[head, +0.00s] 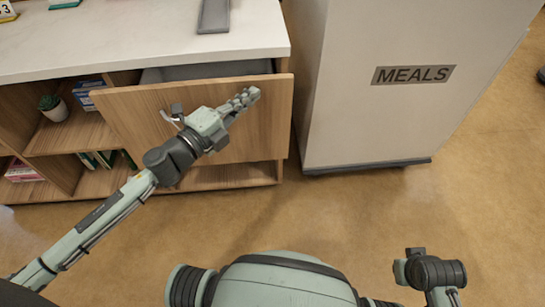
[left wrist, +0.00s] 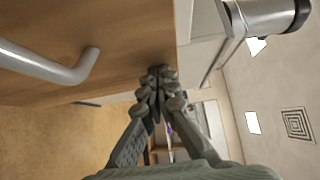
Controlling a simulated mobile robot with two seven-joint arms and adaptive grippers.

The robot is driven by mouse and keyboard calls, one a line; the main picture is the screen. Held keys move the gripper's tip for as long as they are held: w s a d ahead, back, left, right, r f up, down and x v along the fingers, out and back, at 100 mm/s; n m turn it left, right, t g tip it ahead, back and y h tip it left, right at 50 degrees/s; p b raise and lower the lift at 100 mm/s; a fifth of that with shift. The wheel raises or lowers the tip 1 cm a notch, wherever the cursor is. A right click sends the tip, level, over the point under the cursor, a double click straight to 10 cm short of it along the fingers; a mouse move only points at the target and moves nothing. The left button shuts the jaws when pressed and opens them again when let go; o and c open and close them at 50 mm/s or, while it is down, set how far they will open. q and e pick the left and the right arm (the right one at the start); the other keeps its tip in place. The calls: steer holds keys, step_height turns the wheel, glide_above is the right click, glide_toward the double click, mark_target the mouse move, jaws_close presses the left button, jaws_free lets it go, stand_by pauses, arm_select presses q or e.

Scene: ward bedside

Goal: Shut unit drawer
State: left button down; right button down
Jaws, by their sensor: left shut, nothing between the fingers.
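The unit drawer (head: 205,120) has a wooden front and stands out from the unit, with its grey inside (head: 205,70) showing behind the front's top edge. My left gripper (head: 250,95) is shut and empty, in front of the drawer front near its upper right. In the left wrist view the shut fingers (left wrist: 162,75) are close to the wooden front (left wrist: 130,30); I cannot tell if they touch it. The bar handle (left wrist: 60,68) is to the left there, apart from the fingers. My right gripper is not clearly in view.
The unit's white top (head: 140,35) bears a grey tray (head: 214,15). Open shelves on the left hold a potted plant (head: 53,107) and several books. A tall white cabinet marked MEALS (head: 390,120) stands close to the drawer's right. The floor (head: 330,220) in front is clear.

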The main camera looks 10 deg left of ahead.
arm_select(q)
steer(key=w+a, duration=0.2)
steer(key=w, duration=0.6)
steer(key=shift+w+a+r, duration=0.15)
steer(key=shift+w+a, duration=0.05)
steer(key=shift+a, duration=0.15)
